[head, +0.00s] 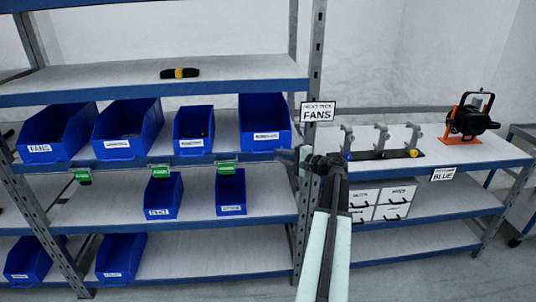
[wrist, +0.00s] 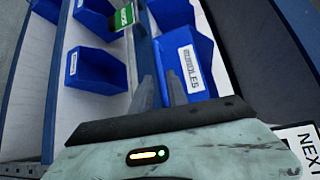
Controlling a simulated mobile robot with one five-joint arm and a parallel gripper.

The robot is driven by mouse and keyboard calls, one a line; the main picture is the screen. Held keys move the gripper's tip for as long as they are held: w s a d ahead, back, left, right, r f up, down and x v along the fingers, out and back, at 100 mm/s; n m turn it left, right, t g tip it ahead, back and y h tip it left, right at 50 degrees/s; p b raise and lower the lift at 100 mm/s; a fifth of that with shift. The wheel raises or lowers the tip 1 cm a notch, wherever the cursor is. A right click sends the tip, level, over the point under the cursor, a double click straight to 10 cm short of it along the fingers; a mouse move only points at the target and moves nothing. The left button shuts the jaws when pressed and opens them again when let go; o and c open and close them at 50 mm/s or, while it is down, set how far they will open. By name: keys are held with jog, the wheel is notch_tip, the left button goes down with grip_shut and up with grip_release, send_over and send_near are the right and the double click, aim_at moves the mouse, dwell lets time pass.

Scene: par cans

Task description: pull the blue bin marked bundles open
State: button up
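The blue bin marked bundles (wrist: 203,48) is in the upper middle of the wrist view, its white label facing me. In the head view the rightmost blue bin (head: 265,112) on the middle shelf appears to be the same one; its label is too small to read surely. In the head view my gripper (head: 303,158) is by the rack post, right of and below the bin.
Other blue bins (head: 194,125) stand left of it and on lower shelves. Green tags (head: 227,168) hang on the shelf edge. A rack post (head: 312,70) and a FANS sign (head: 318,112) are close by. A bench (head: 400,170) with clamps and a black lamp (head: 470,118) stands right.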

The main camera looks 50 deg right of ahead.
aim_at(269, 152)
jog(key=w, duration=0.4)
jog(key=w+f, duration=0.1)
jog(key=w, duration=0.1)
jog(key=shift+w+a+b, duration=0.35)
jog(key=shift+b, duration=0.05)
grip_shut()
dwell(0.9)
